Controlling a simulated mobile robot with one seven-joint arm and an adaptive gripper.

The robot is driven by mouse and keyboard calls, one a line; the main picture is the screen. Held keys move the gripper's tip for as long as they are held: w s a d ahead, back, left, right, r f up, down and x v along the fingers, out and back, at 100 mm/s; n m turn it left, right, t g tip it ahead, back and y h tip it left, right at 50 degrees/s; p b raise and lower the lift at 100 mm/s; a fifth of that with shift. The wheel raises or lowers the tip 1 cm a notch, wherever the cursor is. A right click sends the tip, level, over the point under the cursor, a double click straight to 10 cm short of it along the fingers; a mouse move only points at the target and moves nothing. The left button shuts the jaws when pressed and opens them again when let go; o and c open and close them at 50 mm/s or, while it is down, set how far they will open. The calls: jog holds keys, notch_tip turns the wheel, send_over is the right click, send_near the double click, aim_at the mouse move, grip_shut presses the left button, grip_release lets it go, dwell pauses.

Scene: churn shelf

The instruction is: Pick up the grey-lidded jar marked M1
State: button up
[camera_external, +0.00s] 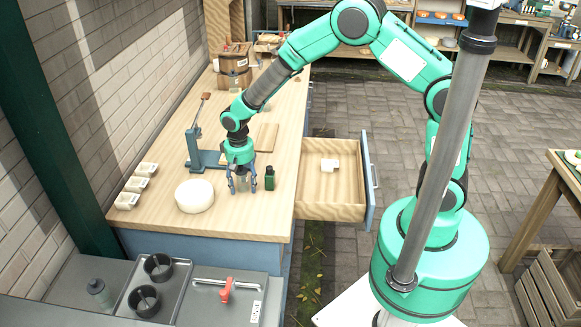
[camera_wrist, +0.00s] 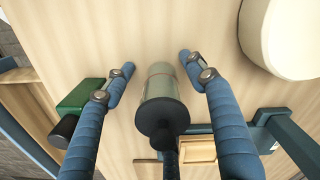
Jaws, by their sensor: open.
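My gripper (camera_external: 242,190) points down over the wooden counter, its blue fingers spread. In the wrist view the open fingers (camera_wrist: 156,66) stand either side of a small grey-green cylindrical jar (camera_wrist: 160,82) with a dark grey round top and a dark rod above it. Gaps show between the jar and both fingers. No M1 mark is readable on it. In the external view the fingers mostly hide this jar. A green bottle with a black cap (camera_external: 269,178) stands just right of the fingers; it also shows left of the left finger in the wrist view (camera_wrist: 83,97).
A white round block (camera_external: 195,195) stands left of my gripper, a blue press stand (camera_external: 208,158) behind it. An open drawer (camera_external: 330,205) holds a white item. Small white dishes (camera_external: 135,184) line the wall. A grey-green container (camera_external: 98,288) stands at the lower left.

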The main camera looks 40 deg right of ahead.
dwell(0.4)
jog(key=c, duration=1.4)
jog(key=shift+r, duration=0.1)
notch_tip(320, 180, up, 10)
jog(key=shift+f+p, duration=0.1)
jog(key=shift+p, duration=0.95)
